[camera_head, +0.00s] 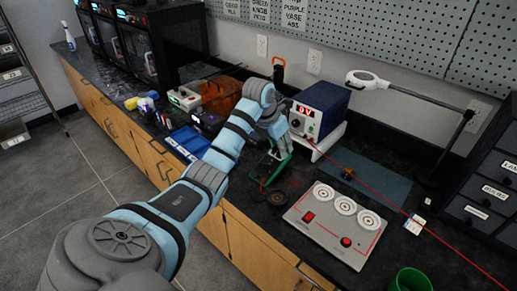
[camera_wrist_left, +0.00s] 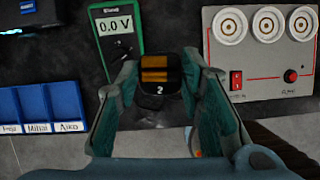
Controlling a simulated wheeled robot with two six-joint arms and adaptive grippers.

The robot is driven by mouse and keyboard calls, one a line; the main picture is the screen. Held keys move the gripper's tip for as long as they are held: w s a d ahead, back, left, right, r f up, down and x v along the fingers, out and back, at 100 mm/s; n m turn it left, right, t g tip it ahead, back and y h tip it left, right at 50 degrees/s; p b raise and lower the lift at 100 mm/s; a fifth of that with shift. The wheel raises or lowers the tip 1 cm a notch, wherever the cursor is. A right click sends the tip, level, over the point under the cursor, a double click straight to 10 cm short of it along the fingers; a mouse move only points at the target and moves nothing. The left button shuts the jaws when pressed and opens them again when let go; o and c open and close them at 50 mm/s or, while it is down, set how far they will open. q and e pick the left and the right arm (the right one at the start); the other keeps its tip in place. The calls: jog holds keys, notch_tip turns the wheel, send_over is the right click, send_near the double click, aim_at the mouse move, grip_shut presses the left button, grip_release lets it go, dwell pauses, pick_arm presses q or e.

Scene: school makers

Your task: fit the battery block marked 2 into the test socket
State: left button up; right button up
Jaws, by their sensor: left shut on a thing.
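My left gripper (camera_head: 277,140) is over the bench, in front of the blue power unit. In the left wrist view its two fingers (camera_wrist_left: 160,80) are shut on a black battery block (camera_wrist_left: 155,76) with orange bands and a "2" on its near face. The block is hidden or too small to make out in the head view. A light grey panel (camera_head: 313,232) with three round white sockets (camera_head: 345,206), a red switch and a red knob lies to the right; it also shows in the left wrist view (camera_wrist_left: 262,80). I cannot tell which part is the test socket.
A green meter reading 0.0 V (camera_wrist_left: 117,45) is beyond the left finger. The blue power unit (camera_head: 325,97) shows 0 V. A magnifier lamp (camera_head: 367,77), blue bins (camera_head: 187,141), a dark round object (camera_head: 276,198) and a green cup (camera_head: 410,281) surround the work area. A red wire crosses the bench.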

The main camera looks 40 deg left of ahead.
pick_arm(q)
jog(key=s+d+f+m+h+b, duration=0.1)
jog(key=f+m+b, duration=0.1)
jog(key=f, duration=0.2)
jog(key=s+d+f+m+g+h+b, duration=0.1)
jog(key=f+m+b, duration=0.1)
jog(key=f, duration=0.3)
jog(key=s+d+f+m+b, duration=0.1)
jog(key=f+m+b, duration=0.1)
jog(key=f+m, duration=0.2)
jog(key=shift+s+f+h, duration=0.25)
jog(key=shift+s+h, duration=0.1)
jog(key=shift+h, duration=0.05)
jog(key=shift+f+b, duration=0.25)
jog(key=shift+b, duration=0.15)
pick_arm(e)
notch_tip(320, 180, down, 8)
jog(key=w, duration=0.1)
jog(key=shift+w+d+r, duration=0.15)
jog(key=shift+w+d, duration=0.1)
jog(key=shift+d, duration=0.05)
pick_arm(q)
jog(key=shift+f+b, duration=0.35)
jog(key=shift+f, duration=0.1)
pick_arm(e)
jog(key=shift+f, duration=0.4)
pick_arm(q)
jog(key=o, duration=0.9)
